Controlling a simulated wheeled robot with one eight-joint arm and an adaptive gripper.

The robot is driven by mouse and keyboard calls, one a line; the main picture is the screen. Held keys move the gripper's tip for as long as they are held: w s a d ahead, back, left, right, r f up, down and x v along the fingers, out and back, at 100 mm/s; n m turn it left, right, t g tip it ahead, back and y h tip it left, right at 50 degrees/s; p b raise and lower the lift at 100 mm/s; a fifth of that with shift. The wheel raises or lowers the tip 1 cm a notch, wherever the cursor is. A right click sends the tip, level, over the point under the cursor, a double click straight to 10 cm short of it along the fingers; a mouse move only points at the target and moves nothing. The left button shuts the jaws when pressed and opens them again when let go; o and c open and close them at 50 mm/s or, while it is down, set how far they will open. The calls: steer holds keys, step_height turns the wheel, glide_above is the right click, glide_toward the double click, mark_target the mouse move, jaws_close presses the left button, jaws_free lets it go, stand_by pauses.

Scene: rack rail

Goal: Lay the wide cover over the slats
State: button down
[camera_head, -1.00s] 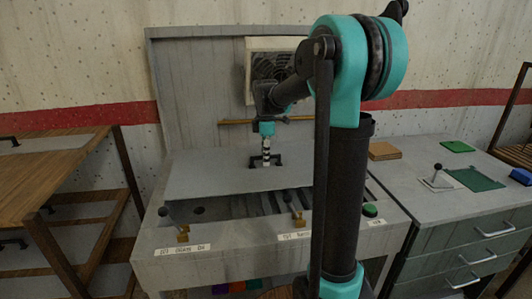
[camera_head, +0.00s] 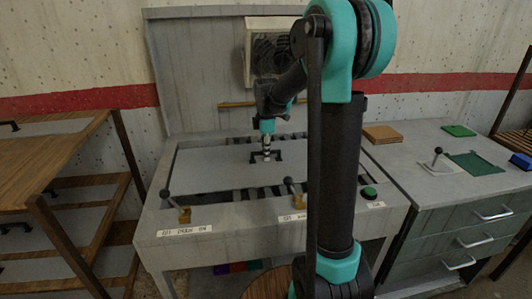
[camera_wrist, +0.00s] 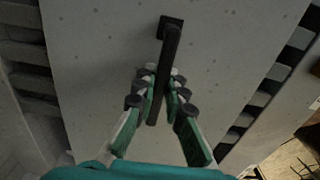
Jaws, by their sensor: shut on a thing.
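The wide cover (camera_head: 215,163) is a flat grey plate with a dark bar handle in its middle. My gripper (camera_head: 266,153) is shut on that handle, and in the wrist view my gripper (camera_wrist: 160,85) has its fingers on both sides of the dark handle (camera_wrist: 170,45). The cover lies level over the opening of the grey bench.
Two levers (camera_head: 168,197) (camera_head: 289,186) stand on the bench front, with a green button (camera_head: 369,192) at the right. A tall grey panel (camera_head: 200,80) rises behind. A drawer cabinet (camera_head: 460,215) with small coloured pieces stands right, a wooden shelf (camera_head: 50,155) left.

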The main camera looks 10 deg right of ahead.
steer(key=shift+f, duration=0.35)
stand_by(0.5)
steer(key=c, duration=1.5)
jaws_free()
